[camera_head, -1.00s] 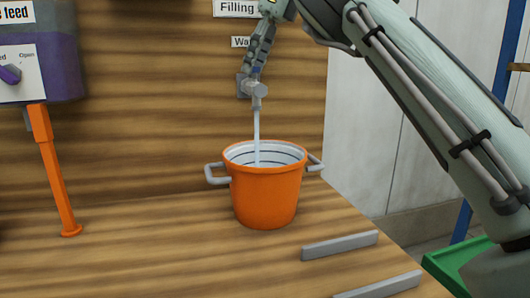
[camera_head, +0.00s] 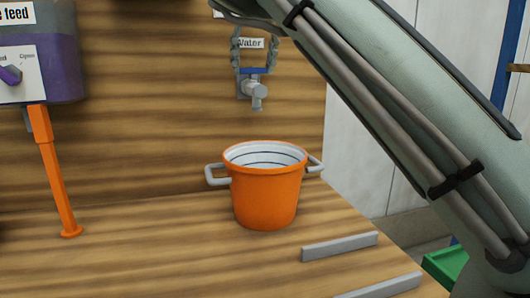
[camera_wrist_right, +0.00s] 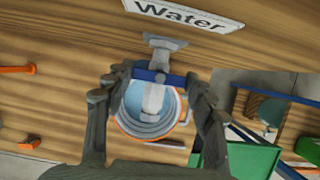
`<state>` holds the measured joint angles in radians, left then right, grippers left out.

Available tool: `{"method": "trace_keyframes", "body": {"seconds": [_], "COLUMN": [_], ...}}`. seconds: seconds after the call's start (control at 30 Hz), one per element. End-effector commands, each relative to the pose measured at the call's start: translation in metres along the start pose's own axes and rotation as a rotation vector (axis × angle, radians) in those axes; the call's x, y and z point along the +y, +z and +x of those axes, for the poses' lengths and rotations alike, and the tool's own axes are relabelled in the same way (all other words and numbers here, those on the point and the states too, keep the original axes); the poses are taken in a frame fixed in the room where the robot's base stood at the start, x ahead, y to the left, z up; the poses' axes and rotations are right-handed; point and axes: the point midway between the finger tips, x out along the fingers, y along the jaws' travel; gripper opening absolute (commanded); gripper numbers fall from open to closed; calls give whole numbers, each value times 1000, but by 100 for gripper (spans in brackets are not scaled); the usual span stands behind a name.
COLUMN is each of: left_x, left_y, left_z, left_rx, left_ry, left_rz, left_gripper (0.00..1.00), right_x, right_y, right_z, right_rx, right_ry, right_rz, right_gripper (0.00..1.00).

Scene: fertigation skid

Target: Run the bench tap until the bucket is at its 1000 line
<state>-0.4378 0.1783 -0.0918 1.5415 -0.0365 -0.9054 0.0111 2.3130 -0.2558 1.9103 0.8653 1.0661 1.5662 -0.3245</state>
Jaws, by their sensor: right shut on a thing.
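The orange bucket (camera_head: 266,200) stands upright on the bench under the bench tap (camera_head: 257,92). Dark level lines show on its white inner wall, and pale blue water shows inside it in the right wrist view (camera_wrist_right: 134,97). I cannot read which line the water is at. No stream falls from the spout. The tap's blue handle (camera_head: 262,70) lies crosswise, below the "Water" sign. My right gripper (camera_head: 255,69) is shut on the handle, one finger at each end; it also shows in the right wrist view (camera_wrist_right: 154,77). My left gripper is not in view.
A purple feed tank (camera_head: 45,60) with a knob is at the left, by an orange post (camera_head: 56,180). Two grey bars (camera_head: 340,246) lie on the bench at front right. A green container (camera_head: 446,264) is beyond the bench's right edge.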

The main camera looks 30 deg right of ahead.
Motion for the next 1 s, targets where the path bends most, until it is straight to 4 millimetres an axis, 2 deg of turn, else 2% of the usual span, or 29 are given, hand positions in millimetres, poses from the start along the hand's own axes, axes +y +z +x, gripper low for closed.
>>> {"method": "trace_keyframes", "body": {"seconds": [0.1, 0.13, 0.33, 0.7, 0.87, 1.0], "left_x": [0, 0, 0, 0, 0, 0], "left_y": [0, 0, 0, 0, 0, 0], "left_z": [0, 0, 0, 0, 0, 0], "left_rx": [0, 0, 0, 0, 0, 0], "left_ry": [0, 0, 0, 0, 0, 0], "left_rz": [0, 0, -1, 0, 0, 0], "left_gripper": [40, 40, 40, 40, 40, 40], "right_x": [1, 1, 0, 0, 0, -1], "right_y": [0, 0, 0, 0, 1, 1], "right_z": [0, 0, 0, -6, -30, -61], "right_rx": [-1, -1, 0, -1, -4, -5], "right_ry": [4, 4, 4, 4, 3, 4], "right_rz": [-1, -1, -2, -3, -3, -4], "right_gripper": [27, 56, 79, 79, 79, 79]}}
